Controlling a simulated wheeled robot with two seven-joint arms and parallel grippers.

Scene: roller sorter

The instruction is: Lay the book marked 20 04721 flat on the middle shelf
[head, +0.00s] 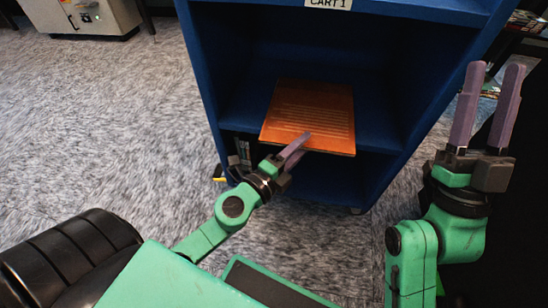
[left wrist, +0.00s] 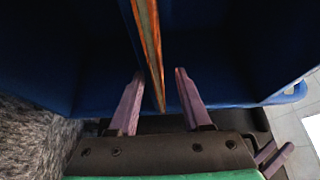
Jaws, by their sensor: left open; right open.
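An orange book (head: 310,112) lies flat on the middle shelf (head: 378,138) of the blue cart, its front edge at or slightly over the shelf's front edge. No number is readable on its face. My left gripper (head: 298,145) is at the book's front edge, open. In the left wrist view the book (left wrist: 150,45) shows as a thin edge-on strip whose near end lies between the spread fingers of my left gripper (left wrist: 159,73), with gaps on both sides. My right gripper (head: 495,70) is open and empty, fingers up, right of the cart.
The blue cart (head: 205,75) has side walls close on both sides of the shelf and a top ledge labelled "CART1" (head: 328,3). A pale cabinet (head: 80,15) stands back left. The grey carpet (head: 110,120) is clear at left.

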